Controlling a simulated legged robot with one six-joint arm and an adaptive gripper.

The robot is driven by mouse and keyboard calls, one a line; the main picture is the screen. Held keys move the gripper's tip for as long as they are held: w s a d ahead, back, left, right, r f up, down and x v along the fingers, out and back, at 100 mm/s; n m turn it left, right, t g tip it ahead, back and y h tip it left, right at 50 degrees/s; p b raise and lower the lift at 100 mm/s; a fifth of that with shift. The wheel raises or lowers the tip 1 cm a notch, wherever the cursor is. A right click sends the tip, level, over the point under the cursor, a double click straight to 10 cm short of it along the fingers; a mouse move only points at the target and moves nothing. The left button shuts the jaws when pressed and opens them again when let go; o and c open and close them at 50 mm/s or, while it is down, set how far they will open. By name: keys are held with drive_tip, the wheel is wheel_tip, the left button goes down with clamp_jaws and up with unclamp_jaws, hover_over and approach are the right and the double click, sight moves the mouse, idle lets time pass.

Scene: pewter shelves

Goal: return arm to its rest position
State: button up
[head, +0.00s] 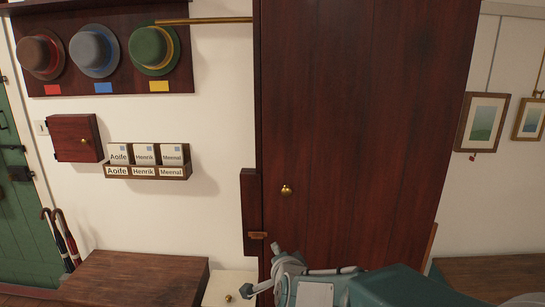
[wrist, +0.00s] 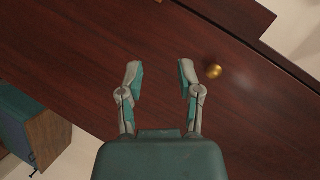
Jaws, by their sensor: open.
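My gripper (wrist: 160,78) is open in the wrist view, with its two fingers spread apart and nothing between them. Behind it is a dark red-brown wooden door (wrist: 130,45) with a round brass knob (wrist: 213,70) just right of the right fingertip. I cannot tell how far the fingers are from the door. In the head view my arm and gripper (head: 262,290) show at the bottom, in front of the lower part of the tall wooden door (head: 360,110). The brass knob (head: 286,190) is above the gripper there. The door looks shut.
A wooden bench (head: 140,275) stands at the lower left. A small wall cabinet (head: 74,138), a card rack (head: 147,172) and a hat board (head: 110,85) hang on the left wall. Umbrellas (head: 64,240) lean by the green door (head: 20,215). Pictures (head: 482,122) hang at the right.

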drive_tip(key=s+d+r+n+g+h, duration=0.1)
drive_tip(key=s+d+n+g, duration=0.3)
drive_tip(key=s, duration=1)
drive_tip(key=s+d+r+n+g+h, duration=0.1)
drive_tip(key=s+d+n+g, duration=0.3)
drive_tip(key=s, duration=1)
drive_tip(key=d+n, duration=0.3)
drive_tip(key=d, duration=0.2)
drive_tip(key=shift+s+d+r, duration=0.3)
drive_tip(key=shift+s+d, duration=0.05)
